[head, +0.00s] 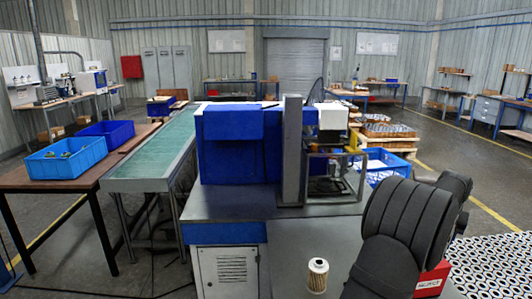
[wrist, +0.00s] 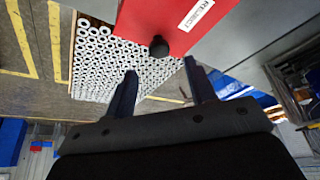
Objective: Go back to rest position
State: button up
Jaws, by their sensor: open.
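My gripper (wrist: 160,72) is open in the wrist view, with its two dark fingers apart and nothing held between them. It is near a red box (wrist: 172,18) with a white label that seems to read "REJECT". A dark round knob-like piece shows against the box's edge, ahead of the fingers. In the head view the red box (head: 432,281) is partly hidden behind my dark arm, and my gripper is hidden too. One filter cartridge (head: 317,276), pale with a dark top opening, stands upright on the grey bench (head: 285,262).
Many white ring-topped cartridges (head: 492,266) stand in rows at the lower right; they also show in the wrist view (wrist: 112,62). A green conveyor (head: 160,157) and blue crates (head: 66,160) are at left.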

jog(key=v, duration=1.2)
jog(key=x, duration=1.7)
jog(key=shift+f, duration=0.4)
jog(key=shift+s+d+r+m, duration=0.15)
jog(key=shift+s+d+m, duration=0.05)
jog(key=shift+s+m, duration=0.3)
